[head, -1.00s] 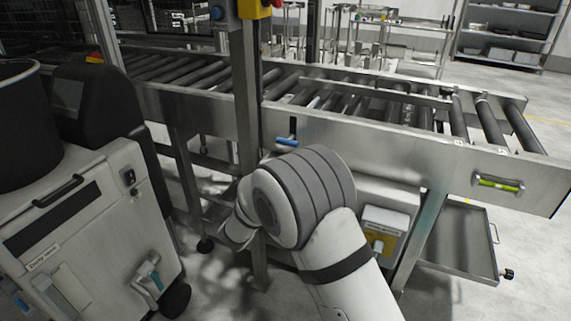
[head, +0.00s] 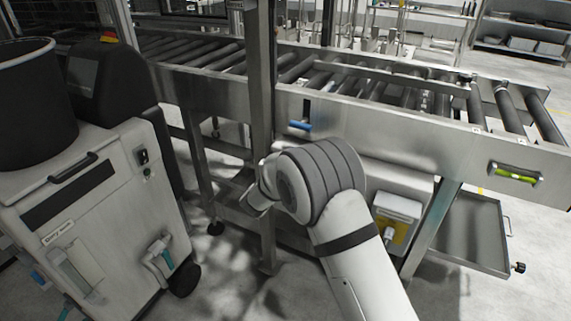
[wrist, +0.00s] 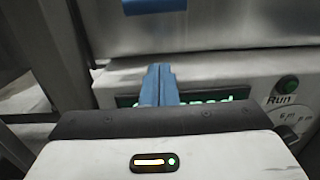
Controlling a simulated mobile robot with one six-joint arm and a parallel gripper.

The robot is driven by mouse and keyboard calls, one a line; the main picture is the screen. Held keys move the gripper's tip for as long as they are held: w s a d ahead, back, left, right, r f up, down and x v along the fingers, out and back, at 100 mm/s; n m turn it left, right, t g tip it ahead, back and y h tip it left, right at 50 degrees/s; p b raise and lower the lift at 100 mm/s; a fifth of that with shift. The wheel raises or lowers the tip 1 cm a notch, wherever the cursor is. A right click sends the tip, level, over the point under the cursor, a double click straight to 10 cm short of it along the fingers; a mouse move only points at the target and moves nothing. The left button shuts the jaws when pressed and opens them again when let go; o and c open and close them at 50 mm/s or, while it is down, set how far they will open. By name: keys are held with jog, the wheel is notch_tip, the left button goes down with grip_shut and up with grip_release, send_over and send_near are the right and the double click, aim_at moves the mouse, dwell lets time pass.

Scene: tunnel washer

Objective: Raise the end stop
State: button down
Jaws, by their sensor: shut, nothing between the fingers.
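A blue lever handle (head: 300,125) sticks out of the conveyor's steel side panel, at the lower end of a dark vertical slot (head: 306,108). In the wrist view the blue handle (wrist: 153,6) shows at the top edge, above my gripper and apart from it. My gripper (wrist: 160,72) has blue fingers, which are shut together and empty. They point towards a light control box with a green display, just below the steel panel. In the head view my gripper is hidden behind my arm. I cannot make out the stop itself among the rollers.
The roller conveyor (head: 400,115) runs across the back, with a steel post (head: 262,75) left of the handle. A white machine (head: 95,225) and a black bin (head: 30,100) stand at left. A tray (head: 470,235) hangs at right.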

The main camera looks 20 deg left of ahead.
jog(key=w+r, duration=0.1)
jog(key=r, duration=0.1)
jog(key=w+r, duration=0.2)
jog(key=shift+d, duration=0.1)
jog(key=shift+r, duration=0.1)
notch_tip(320, 180, up, 6)
jog(key=p, duration=0.1)
jog(key=shift+r+p, duration=0.15)
jog(key=shift+p, duration=0.2)
jog(key=s+f+b, duration=0.2)
jog(key=s+f, duration=0.2)
jog(key=s, duration=0.6)
jog(key=shift+s+a+f+b, duration=0.3)
jog(key=shift+s+a+f, duration=0.1)
